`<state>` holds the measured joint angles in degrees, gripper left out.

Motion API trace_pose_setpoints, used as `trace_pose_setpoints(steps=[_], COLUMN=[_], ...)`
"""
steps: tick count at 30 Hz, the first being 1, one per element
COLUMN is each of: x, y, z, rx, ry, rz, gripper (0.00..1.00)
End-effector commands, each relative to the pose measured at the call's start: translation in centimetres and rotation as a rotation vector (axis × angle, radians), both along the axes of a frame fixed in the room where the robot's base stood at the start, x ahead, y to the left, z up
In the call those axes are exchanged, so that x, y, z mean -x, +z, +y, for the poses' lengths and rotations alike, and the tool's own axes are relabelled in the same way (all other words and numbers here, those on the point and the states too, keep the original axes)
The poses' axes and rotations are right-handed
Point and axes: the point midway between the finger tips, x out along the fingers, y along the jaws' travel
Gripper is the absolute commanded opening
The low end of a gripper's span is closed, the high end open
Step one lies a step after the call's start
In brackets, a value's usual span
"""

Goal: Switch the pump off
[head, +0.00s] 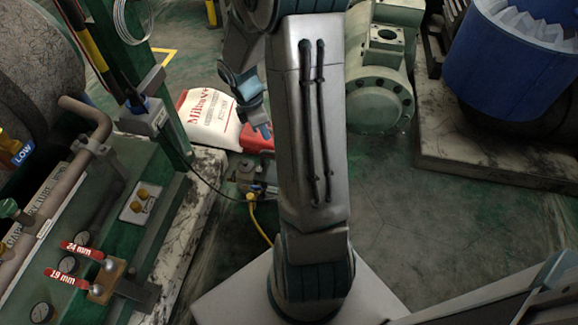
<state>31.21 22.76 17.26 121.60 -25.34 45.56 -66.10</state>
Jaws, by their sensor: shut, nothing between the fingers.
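A small grey machine with a yellow hose, which looks like the pump (245,178), stands on the floor left of my arm. My arm hides part of it, and I cannot make out a switch on it. A dark cord runs from it up to a grey box (145,118) with a blue plug on the green post. My gripper (265,133) points down above and behind the pump, in front of the red and white sack. Its fingers look closed and empty, apart from the pump.
A green bench (140,165) with gauges and red tags "24 mm" and "19 mm" fills the left. A white and red sack (208,120) lies behind the pump. A green flanged machine (380,95) and a blue drum (510,60) stand right.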

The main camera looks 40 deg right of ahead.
Motion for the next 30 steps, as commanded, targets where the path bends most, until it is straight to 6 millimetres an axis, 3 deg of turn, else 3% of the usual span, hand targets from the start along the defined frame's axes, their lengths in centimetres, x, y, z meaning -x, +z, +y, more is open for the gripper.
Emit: trace_pose_setpoints(steps=[9,18,24,30], x=[-2.0,-2.1,-2.0,-2.0], y=[-9.3,-17.2,-19.4,-19.7], z=[-7.1,-11.4,-12.5,-12.6], rx=[-0.196,-0.341,-0.367,-0.370], ry=[0.510,0.900,1.013,1.031], rz=[0.081,0.016,-0.021,-0.026], gripper=[0.00,0.00,0.00,0.00])
